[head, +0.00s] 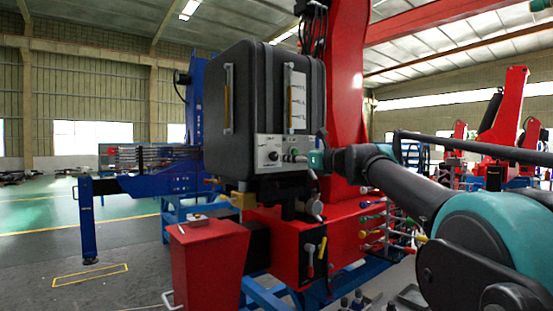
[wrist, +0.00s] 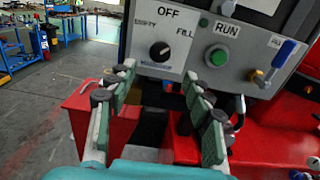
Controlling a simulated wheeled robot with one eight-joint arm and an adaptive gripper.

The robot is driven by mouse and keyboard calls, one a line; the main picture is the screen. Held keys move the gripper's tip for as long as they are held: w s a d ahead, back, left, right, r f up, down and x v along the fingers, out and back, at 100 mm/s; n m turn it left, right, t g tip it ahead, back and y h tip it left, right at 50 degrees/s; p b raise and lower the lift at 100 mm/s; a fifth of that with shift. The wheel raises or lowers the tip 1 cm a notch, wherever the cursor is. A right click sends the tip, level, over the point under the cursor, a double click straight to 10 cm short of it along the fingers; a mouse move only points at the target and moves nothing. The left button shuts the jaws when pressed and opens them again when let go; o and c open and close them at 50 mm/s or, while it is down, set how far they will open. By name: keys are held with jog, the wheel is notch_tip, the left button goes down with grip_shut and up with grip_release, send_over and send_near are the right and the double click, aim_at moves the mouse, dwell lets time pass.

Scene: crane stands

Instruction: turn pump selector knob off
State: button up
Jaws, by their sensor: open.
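The pump selector knob (wrist: 160,51) is a round black knob with a pale mark on a light grey panel (wrist: 178,70), under the word OFF, with EMPTY at its left and FILL at its right. Its mark seems to tilt up to the right, but is small. The knob also shows in the head view (head: 273,156), on the panel below the black cabinet (head: 260,100). My gripper (wrist: 158,72) is open and empty, its fingertips spread to either side just below the knob in the picture. I cannot tell the remaining gap. In the head view my gripper (head: 312,158) is beside the panel.
A RUN knob (wrist: 217,56) and a blue-handled lever (wrist: 283,55) are right of the selector. A red box (head: 208,252) stands below left of the cabinet. Coloured levers (head: 372,219) line the red crane base.

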aim_at(275, 157)
jog(key=x, duration=0.9)
jog(key=shift+w+a, duration=0.25)
jog(key=c, duration=1.1)
